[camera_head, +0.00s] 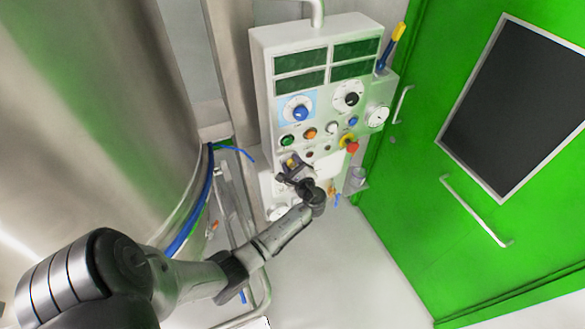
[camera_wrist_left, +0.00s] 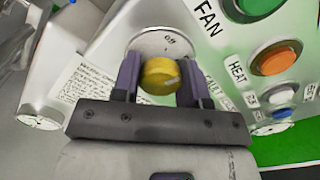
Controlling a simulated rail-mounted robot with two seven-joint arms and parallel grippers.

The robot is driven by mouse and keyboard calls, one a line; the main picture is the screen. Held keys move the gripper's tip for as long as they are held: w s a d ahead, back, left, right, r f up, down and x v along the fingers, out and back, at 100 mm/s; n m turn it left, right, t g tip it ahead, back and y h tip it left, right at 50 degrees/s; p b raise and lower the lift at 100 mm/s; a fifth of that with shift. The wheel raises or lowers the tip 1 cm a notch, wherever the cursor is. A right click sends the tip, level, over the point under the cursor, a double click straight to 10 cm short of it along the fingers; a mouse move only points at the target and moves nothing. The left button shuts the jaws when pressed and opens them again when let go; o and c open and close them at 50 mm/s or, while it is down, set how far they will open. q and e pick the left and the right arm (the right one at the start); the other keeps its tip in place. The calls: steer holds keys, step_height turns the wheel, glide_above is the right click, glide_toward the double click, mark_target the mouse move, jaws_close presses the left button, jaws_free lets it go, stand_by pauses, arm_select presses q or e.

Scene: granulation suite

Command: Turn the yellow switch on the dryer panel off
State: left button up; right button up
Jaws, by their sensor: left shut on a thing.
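The dryer panel (camera_head: 326,105) is a white box with dials, buttons and dark green displays in the head view. The yellow switch (camera_wrist_left: 161,75) is a round knob with a pale mark, on a round metal plate (camera_wrist_left: 163,44) in the left wrist view. My left gripper (camera_wrist_left: 160,80) has one finger on each side of the yellow switch and is shut on it. In the head view my left gripper (camera_head: 290,168) is at the lower left of the panel and mostly covers the switch. My right gripper is not in view.
A green button (camera_wrist_left: 258,5) and an orange button (camera_wrist_left: 274,60) sit close to the right of the gripper. A red emergency knob (camera_head: 352,147) is farther right on the panel. A large steel vessel (camera_head: 95,110) stands left, and a green door (camera_head: 470,190) right.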

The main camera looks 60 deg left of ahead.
arm_select(q)
steer(key=n+b, duration=0.4)
steer(key=n, duration=0.1)
steer(key=shift+f, duration=0.2)
steer(key=shift+r+n+b, duration=0.15)
steer(key=shift+n+b, duration=1.05)
steer(key=shift+b, duration=0.05)
steer(key=o, duration=0.9)
steer(key=shift+o, duration=0.2)
steer(key=shift+d, duration=0.15)
